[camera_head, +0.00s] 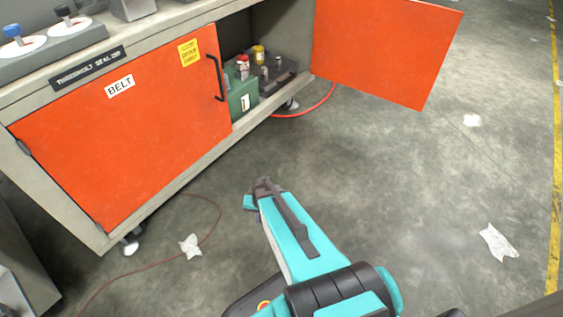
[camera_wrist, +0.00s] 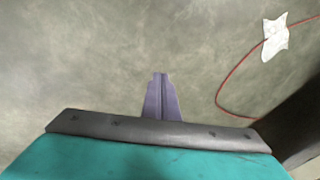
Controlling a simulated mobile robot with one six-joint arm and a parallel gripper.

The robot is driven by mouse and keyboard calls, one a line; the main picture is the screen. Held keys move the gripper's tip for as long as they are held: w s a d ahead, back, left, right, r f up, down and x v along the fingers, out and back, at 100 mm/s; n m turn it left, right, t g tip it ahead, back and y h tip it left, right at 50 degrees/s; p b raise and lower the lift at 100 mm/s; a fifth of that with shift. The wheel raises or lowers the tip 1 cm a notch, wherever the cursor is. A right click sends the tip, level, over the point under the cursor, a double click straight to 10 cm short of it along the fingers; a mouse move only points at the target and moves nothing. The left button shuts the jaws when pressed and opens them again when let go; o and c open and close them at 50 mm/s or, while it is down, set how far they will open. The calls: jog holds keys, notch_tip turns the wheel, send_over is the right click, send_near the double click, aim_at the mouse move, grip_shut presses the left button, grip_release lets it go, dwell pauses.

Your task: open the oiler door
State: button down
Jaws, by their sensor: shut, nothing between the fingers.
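A grey cabinet (camera_head: 170,167) has two orange doors. The right door (camera_head: 385,48) stands wide open, swung out to the right; no label shows on its visible face. The left door (camera_head: 125,130) is shut, with a "BELT" label and a dark bar handle (camera_head: 216,78) near its right edge. I see no label that reads oiler. My gripper (camera_wrist: 160,78) is shut and empty, pointing at bare floor in the wrist view. In the head view my arm's end hangs over the floor in front of the cabinet, apart from both doors; the fingers are mostly hidden there.
Inside the open bay are a green container (camera_head: 243,98) and a dark tray (camera_head: 280,80) with small bottles. A thin red cable (camera_head: 218,215) and paper scraps (camera_head: 190,246) (camera_head: 498,242) lie on the floor. A caster (camera_head: 130,246) stands under the cabinet. Floor to the right is mostly clear.

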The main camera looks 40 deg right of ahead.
jog(key=s+a+f+n+g, duration=0.1)
jog(key=s+a+n+g, duration=0.1)
jog(key=s+a, duration=0.2)
jog(key=s+a+f+n+g, duration=0.1)
jog(key=s+a, duration=0.4)
jog(key=s, duration=0.6)
jog(key=s+a+f+n+g, duration=0.1)
jog(key=s+a+n+g, duration=0.2)
jog(key=s, duration=0.5)
jog(key=shift+a+n+h, duration=0.3)
jog(key=shift+a+n, duration=0.55)
jog(key=shift+n, duration=0.05)
